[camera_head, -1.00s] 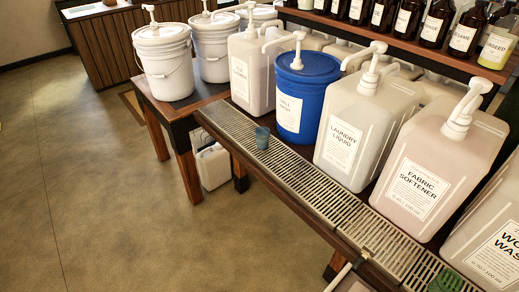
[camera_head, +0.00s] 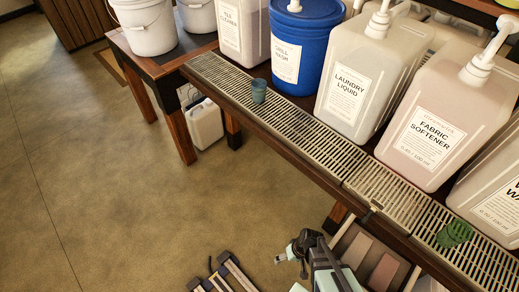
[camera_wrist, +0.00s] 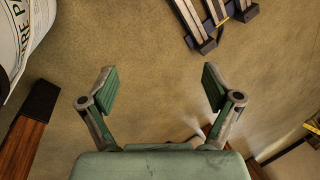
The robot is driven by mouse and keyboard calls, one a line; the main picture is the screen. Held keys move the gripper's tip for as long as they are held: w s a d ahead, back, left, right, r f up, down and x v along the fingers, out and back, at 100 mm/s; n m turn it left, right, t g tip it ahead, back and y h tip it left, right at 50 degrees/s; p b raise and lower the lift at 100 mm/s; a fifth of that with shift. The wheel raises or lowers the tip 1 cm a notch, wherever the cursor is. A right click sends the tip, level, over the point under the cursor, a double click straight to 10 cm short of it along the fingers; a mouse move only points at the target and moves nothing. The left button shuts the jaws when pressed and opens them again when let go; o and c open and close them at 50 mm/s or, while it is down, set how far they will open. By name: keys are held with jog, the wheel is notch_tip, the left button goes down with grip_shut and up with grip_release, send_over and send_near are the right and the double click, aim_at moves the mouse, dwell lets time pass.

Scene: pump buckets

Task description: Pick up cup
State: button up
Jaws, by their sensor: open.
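A small teal cup (camera_head: 259,91) stands upright on the slatted metal drip tray (camera_head: 316,136), in front of the blue bucket. A second, green cup (camera_head: 455,233) is on the same tray towards the lower right, in front of the fabric softener container; it looks ribbed or translucent. My gripper (camera_wrist: 160,78) is open and empty in the wrist view, with bare floor between its fingers. In the head view, part of my arm and gripper shows low at the bottom, below the tray's front edge and apart from both cups. Neither cup shows in the wrist view.
Behind the tray stand the blue bucket (camera_head: 298,45), the laundry liquid container (camera_head: 362,85) and the fabric softener container (camera_head: 435,125), with pumps. A white bucket (camera_head: 145,25) is at the upper left. A white jug (camera_head: 204,124) is under the table. Open floor (camera_head: 90,180) lies left.

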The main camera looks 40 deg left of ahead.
jog(key=w+a+r+n+t+y+b, duration=0.1)
jog(key=w+a+r+y, duration=0.2)
jog(key=a, duration=0.5)
jog(key=w+a+r+n, duration=0.1)
jog(key=w+a+r, duration=0.4)
jog(key=a, duration=0.4)
jog(key=w+a+r+n+t+y+b, duration=0.1)
jog(key=w+a+r+y, duration=0.1)
jog(key=a+r, duration=0.45)
jog(key=w+a+r+n+t+y+b, duration=0.1)
jog(key=a+r+y, duration=0.1)
jog(key=a+r, duration=0.8)
jog(key=w+a+r+n+y, duration=0.1)
jog(key=a+r+n+y, duration=0.15)
jog(key=a+r, duration=0.7)
jog(key=m+t+p, duration=0.2)
jog(key=t+p, duration=0.2)
send_near(264, 88)
jog(key=shift+y, duration=0.35)
jog(key=p+x, duration=0.2)
jog(key=x, duration=0.5)
jog(key=shift+a+f, duration=0.2)
jog(key=shift+f, duration=0.05)
jog(key=shift+p+x, duration=1.15)
jog(key=shift+x, duration=1.7)
jog(key=shift+s+d+f, duration=0.1)
jog(key=c, duration=1.4)
